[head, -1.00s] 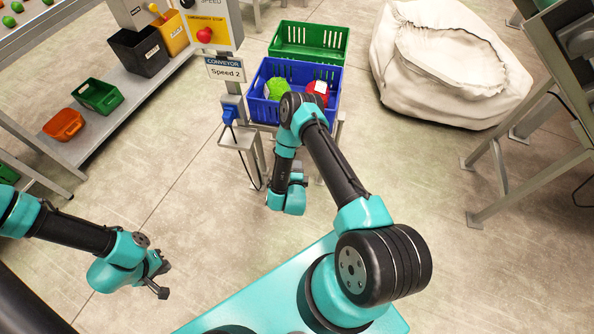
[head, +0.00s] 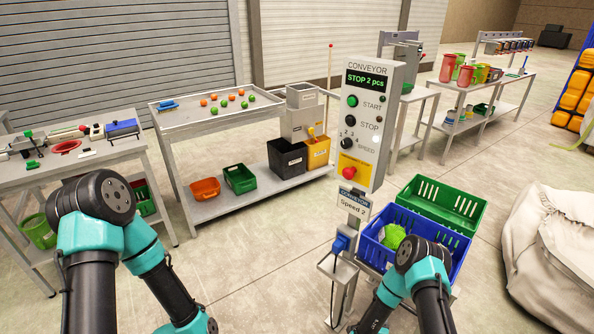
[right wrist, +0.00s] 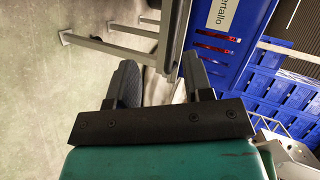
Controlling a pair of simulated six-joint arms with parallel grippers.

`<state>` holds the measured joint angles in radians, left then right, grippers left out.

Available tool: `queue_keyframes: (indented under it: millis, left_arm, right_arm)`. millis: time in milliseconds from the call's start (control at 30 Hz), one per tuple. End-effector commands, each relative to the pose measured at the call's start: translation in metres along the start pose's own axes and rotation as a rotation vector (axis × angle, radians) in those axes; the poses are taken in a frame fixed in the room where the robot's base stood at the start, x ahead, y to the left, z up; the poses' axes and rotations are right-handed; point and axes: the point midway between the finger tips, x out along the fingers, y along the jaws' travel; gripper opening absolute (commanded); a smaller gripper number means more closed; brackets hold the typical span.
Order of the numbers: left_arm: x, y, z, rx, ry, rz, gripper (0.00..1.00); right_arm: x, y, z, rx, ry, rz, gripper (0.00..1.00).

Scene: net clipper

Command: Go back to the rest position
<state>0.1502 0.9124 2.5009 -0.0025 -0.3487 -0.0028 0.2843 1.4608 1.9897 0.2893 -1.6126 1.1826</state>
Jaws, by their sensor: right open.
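My right gripper (right wrist: 160,78) is open in the right wrist view, with a gap between its two dark fingers and nothing held. A grey metal post (right wrist: 171,35) shows beyond the fingers; I cannot tell how close it is. The blue crate (right wrist: 250,28) with a white label is right of the fingers. In the head view my right arm (head: 421,272) is bent in front of the blue crate (head: 458,262), its gripper out of sight. My left arm (head: 96,235) is bent at lower left, and its gripper is below the frame.
The conveyor control box (head: 368,125) stands on a post left of the blue crate. A green net bag (head: 392,236) lies in that crate, and a green crate (head: 440,200) is behind it. A white sack (head: 555,250) is at right. Tables stand at left and back. The floor between is clear.

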Motion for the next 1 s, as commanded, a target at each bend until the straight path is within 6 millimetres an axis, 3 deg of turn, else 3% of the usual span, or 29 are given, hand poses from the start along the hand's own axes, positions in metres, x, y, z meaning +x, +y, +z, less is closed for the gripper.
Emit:
queue_keyframes:
  millis: [267,467,800,1000]
  left_arm:
    - [0.0,0.0,0.0,0.0,0.0,0.0,0.0]
    - [0.0,0.0,0.0,0.0,0.0,0.0,0.0]
    - [0.0,0.0,0.0,0.0,0.0,0.0,0.0]
    - [0.0,0.0,0.0,0.0,0.0,0.0,0.0]
  right_arm:
    - [-0.037,-0.025,0.024,-0.414,-0.336,0.257,0.46]
    - [-0.09,-0.038,0.032,-0.731,-0.637,0.37,0.46]
    - [-0.201,-0.057,0.017,-1.205,-1.179,0.416,0.46]
    - [-0.225,-0.059,0.01,-1.293,-1.298,0.407,0.46]
